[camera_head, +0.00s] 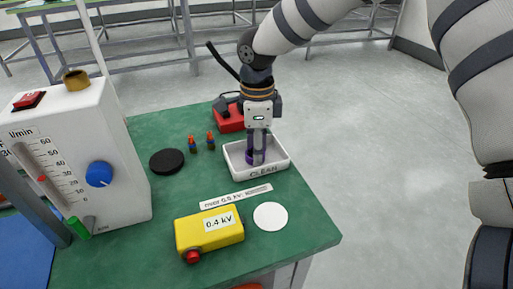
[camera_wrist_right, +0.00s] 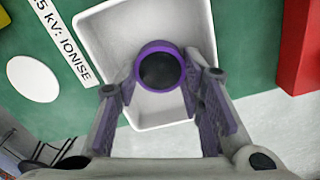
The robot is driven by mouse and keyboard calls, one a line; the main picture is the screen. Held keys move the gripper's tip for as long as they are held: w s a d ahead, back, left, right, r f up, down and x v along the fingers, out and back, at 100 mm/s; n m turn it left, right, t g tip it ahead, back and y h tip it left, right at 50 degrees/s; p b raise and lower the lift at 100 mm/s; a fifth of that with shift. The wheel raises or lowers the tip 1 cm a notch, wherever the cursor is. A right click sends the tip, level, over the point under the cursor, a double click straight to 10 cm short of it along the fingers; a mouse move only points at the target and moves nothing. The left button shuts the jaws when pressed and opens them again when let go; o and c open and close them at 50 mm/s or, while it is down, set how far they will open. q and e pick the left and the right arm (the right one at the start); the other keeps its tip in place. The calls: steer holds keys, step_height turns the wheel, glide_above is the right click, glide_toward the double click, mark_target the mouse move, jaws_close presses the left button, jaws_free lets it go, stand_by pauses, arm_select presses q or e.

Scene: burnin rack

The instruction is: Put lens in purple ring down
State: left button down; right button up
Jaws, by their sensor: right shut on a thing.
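The lens in the purple ring (camera_wrist_right: 160,47) is a dark round disc in a purple rim. My right gripper (camera_wrist_right: 160,88) is shut on it, with a finger at each side of the ring. In the head view the right gripper (camera_head: 257,158) points down into the white tray marked CLEAN (camera_head: 272,175), and a bit of purple shows at its fingertips. The tray (camera_wrist_right: 100,25) also shows behind the ring in the wrist view. I cannot tell whether the ring touches the tray floor. My left gripper is not in view.
On the green table stand a yellow meter reading 0.4 kV (camera_head: 208,231), a white disc (camera_head: 270,216), a label strip (camera_head: 236,196), a black disc (camera_head: 167,161) and two small bottles (camera_head: 193,144). A red item (camera_head: 228,122) lies behind the tray. A white flow-meter box (camera_head: 110,150) stands left.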

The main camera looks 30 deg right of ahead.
steer(key=shift+f, duration=0.1)
steer(key=o, duration=0.6)
step_height(320, 180, up, 12)
steer(key=shift+s+r+p, duration=0.1)
steer(key=shift+r+p, duration=0.05)
steer(key=shift+p, duration=0.15)
